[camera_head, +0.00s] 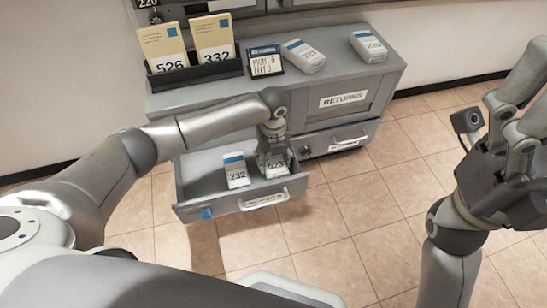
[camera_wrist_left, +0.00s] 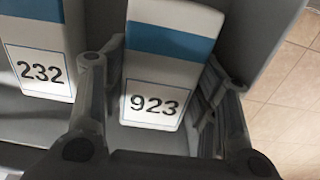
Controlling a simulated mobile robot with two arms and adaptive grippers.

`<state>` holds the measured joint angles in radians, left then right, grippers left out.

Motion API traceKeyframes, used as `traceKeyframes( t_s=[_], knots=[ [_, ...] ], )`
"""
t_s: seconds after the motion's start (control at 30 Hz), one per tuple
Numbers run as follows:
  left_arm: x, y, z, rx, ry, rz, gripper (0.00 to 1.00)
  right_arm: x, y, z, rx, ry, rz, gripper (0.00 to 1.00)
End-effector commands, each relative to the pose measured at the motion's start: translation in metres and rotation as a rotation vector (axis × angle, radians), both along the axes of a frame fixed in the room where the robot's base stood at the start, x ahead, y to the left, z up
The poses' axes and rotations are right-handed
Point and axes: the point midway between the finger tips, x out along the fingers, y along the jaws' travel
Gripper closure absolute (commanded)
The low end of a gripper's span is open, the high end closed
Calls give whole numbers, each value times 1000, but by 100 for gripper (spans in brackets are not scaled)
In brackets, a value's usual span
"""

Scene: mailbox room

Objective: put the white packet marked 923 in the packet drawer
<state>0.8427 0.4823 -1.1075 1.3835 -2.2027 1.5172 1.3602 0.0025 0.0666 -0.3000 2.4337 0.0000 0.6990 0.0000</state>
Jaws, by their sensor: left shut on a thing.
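The white packet marked 923 (camera_head: 275,168) is inside the open packet drawer (camera_head: 192,192), at its right side. It has a blue band and also shows in the left wrist view (camera_wrist_left: 160,70). My left gripper (camera_head: 272,155) reaches down into the drawer and is shut on this packet, with a finger on each side of it. Whether the packet touches the drawer floor is hard to tell. A packet marked 232 (camera_head: 235,171) stands to its left in the same drawer. My right gripper (camera_head: 500,150) is at the right, away from the cabinet; its fingertips are not clear.
The grey cabinet top (camera_head: 225,95) holds a black rack with envelopes marked 526 (camera_head: 163,50) and 332 (camera_head: 213,42). A blue-edged sign (camera_head: 265,61) and two white packets (camera_head: 303,56) (camera_head: 368,46) are there too. A returns compartment (camera_head: 343,98) is below. Tiled floor in front is clear.

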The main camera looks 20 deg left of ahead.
Motion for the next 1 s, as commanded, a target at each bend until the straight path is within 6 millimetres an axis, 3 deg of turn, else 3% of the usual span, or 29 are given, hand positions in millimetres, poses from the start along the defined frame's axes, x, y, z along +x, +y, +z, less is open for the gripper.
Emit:
traceKeyframes(
  t_s=[0.17,0.2,0.4,0.87,1.0],
  knots=[
    [0,0,1,-1,-1,0,72,0,0,0,0,0,0,24],
    [0,0,1,-1,-1,0,43,0,0,0,0,0,0,24],
    [0,-1,1,-2,-1,-1,20,0,0,0,0,0,0,24],
    [1,-4,2,-9,-6,-4,20,0,0,0,0,1,0,24],
    [3,-5,11,-11,-10,-5,20,0,0,0,0,2,0,24]
  ],
)
